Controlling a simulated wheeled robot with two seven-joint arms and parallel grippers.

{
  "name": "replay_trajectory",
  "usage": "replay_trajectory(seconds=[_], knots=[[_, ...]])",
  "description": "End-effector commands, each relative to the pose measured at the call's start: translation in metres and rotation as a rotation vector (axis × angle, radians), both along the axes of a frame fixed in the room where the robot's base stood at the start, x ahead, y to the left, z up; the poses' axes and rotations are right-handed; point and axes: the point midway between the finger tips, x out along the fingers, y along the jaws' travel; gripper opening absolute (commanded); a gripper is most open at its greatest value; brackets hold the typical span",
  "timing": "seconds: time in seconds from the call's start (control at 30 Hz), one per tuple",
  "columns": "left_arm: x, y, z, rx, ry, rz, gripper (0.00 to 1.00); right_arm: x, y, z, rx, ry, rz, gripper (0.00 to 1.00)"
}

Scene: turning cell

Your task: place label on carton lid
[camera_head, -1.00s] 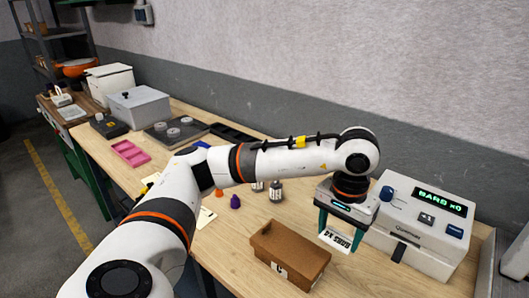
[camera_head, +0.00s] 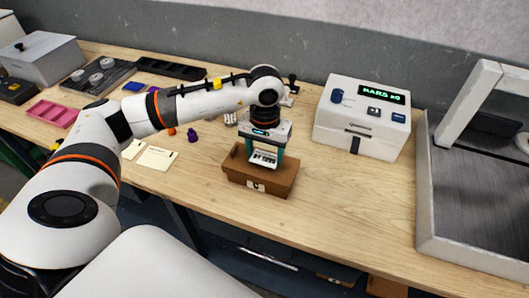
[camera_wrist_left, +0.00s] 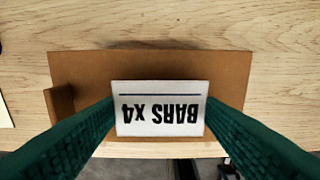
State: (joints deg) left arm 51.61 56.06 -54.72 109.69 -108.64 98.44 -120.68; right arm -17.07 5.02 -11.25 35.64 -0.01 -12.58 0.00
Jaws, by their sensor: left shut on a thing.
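The label (camera_wrist_left: 160,108) is white with "BARS x4" and a blue line, reading upside down in the left wrist view. It also shows in the head view (camera_head: 264,158). My left gripper (camera_head: 264,156) is shut on the label, with a green finger at each side edge. It points down over the brown carton (camera_head: 262,182). The carton's lid (camera_wrist_left: 80,75) lies beneath the label in the wrist view; I cannot tell whether label and lid touch. My right gripper is not in view.
A label printer (camera_head: 362,118) reading "BARS x0" stands behind and right of the carton. A grey-framed machine (camera_head: 425,205) is at far right. Paper cards (camera_head: 157,158), a purple piece (camera_head: 193,135) and a pink tray (camera_head: 53,112) lie left. Bench is clear right of the carton.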

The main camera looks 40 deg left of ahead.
Motion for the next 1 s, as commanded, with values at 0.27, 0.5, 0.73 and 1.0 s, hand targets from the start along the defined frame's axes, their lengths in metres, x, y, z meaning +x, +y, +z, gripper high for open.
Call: replay_trajectory(seconds=[0.27, 0.5, 0.73, 1.0], knots=[[0.000, 0.000, -0.016, 0.000, 0.001, -0.001, 0.41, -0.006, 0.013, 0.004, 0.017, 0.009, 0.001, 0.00], [-0.001, 0.000, -0.022, 0.001, 0.002, -0.001, 0.41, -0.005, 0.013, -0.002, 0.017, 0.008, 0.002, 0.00], [-0.002, -0.001, -0.029, 0.001, 0.008, -0.001, 0.41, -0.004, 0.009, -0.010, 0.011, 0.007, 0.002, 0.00], [-0.003, -0.002, -0.033, -0.002, 0.012, -0.001, 0.64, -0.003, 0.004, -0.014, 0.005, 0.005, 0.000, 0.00]])
